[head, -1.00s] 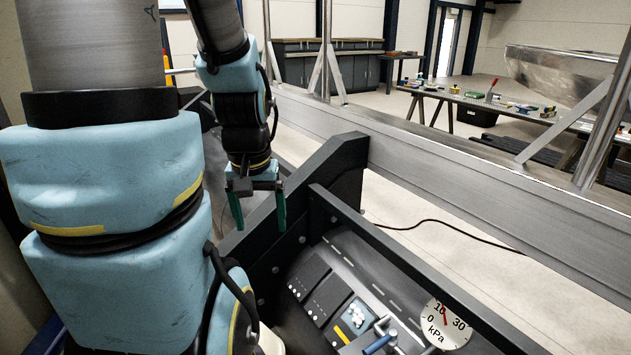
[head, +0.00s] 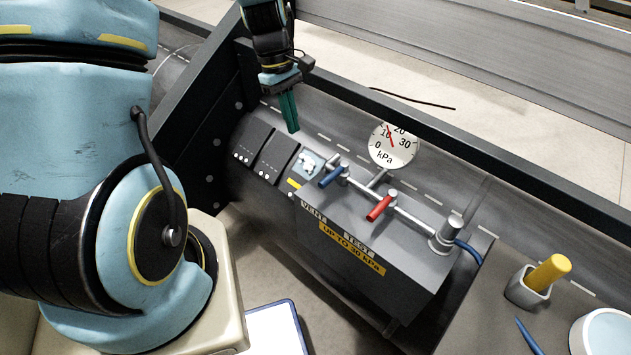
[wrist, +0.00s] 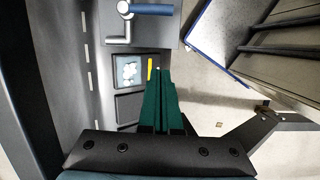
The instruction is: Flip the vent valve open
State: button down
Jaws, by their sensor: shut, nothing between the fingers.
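The vent valve has a blue lever handle (head: 332,177) on the pipe manifold, above the VENT label (head: 313,211). Its handle slants across the pipe, down to the left in the head view. My gripper (head: 291,130) has green fingers, closed together and empty. It hangs above the panel, up and left of the blue handle and apart from it. In the wrist view the fingertips (wrist: 158,72) point towards the valve side.
A red-handled valve (head: 380,208) sits right of the blue one, above the TEST label. A kPa gauge (head: 393,147) stands behind, its needle just past 10. A dark frame rail (head: 400,125) runs behind the panel. A cup with a yellow-handled item (head: 549,271) stands at right.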

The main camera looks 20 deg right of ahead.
aim_at(333, 175)
jog(key=shift+s+d+f, duration=0.25)
jog(key=shift+d+f, duration=0.5)
jog(key=shift+f, duration=0.05)
jog(key=x, duration=0.3)
jog(key=p+x, duration=0.1)
jog(key=x, duration=0.6)
jog(key=shift+s, duration=0.3)
jog(key=shift+s+d+r+p, duration=0.2)
jog(key=shift+s+d+p, duration=0.15)
jog(key=shift+s, duration=0.2)
jog(key=shift+s+d+r+p, duration=0.2)
jog(key=shift+s+d+p, duration=0.15)
jog(key=shift+s, duration=0.2)
jog(key=shift+s+d, duration=0.2)
jog(key=shift+s, duration=0.25)
